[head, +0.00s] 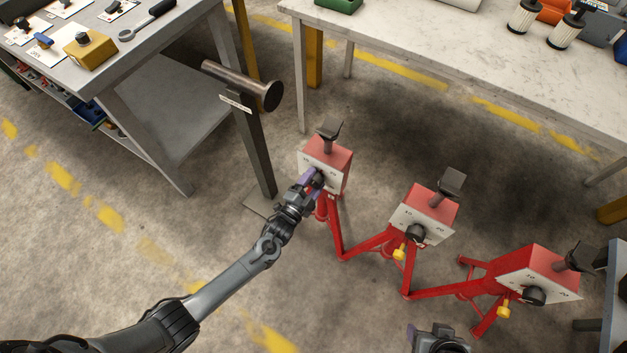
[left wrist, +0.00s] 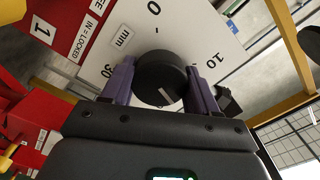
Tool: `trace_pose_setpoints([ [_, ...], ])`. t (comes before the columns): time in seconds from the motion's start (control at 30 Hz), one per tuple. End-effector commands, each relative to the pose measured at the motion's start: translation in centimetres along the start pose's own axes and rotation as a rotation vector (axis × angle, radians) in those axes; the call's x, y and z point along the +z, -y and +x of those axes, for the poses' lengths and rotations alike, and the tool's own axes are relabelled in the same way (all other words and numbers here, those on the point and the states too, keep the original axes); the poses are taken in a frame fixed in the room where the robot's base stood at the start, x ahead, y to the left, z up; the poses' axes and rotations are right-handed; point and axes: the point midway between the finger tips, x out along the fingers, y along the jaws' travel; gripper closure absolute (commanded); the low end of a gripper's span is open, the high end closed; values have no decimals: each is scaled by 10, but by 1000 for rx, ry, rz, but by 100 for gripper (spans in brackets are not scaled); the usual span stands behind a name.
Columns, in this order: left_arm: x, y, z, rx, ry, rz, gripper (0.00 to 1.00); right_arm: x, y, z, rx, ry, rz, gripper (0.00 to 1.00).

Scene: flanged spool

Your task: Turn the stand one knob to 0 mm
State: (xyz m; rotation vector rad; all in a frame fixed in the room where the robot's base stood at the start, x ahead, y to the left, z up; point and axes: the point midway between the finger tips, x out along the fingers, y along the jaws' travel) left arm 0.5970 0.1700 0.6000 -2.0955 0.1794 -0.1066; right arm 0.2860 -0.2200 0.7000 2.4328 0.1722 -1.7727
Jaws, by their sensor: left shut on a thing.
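Stand one (head: 328,153) is a red box with a white dial plate on red legs, the leftmost of three in the head view. Its black round knob (left wrist: 160,80) shows in the left wrist view. The white dial plate (left wrist: 190,30) around it reads 0, 10 and 30, with "mm". A small pale mark is on the knob's lower part, on the side away from 0. My left gripper (head: 316,178) has its purple fingers on either side of the knob, shut on it. In the head view it hides the knob. My right gripper (head: 438,338) is cut off at the bottom edge; its fingers are unclear.
Two more red stands, a middle one (head: 425,214) and a right one (head: 540,272), have black knobs and yellow pins. A steel post with a cylinder (head: 245,85) stands left of stand one. Tables stand at the upper left (head: 150,45) and the top right (head: 420,45).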

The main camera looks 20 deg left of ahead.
Motion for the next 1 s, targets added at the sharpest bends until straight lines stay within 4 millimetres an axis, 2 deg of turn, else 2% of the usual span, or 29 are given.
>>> trace_pose_setpoints([
  [1.0, 2, -5, -2, 4, 11, -966, 71, -6, 1, -17, -4, -1, 6, 38],
])
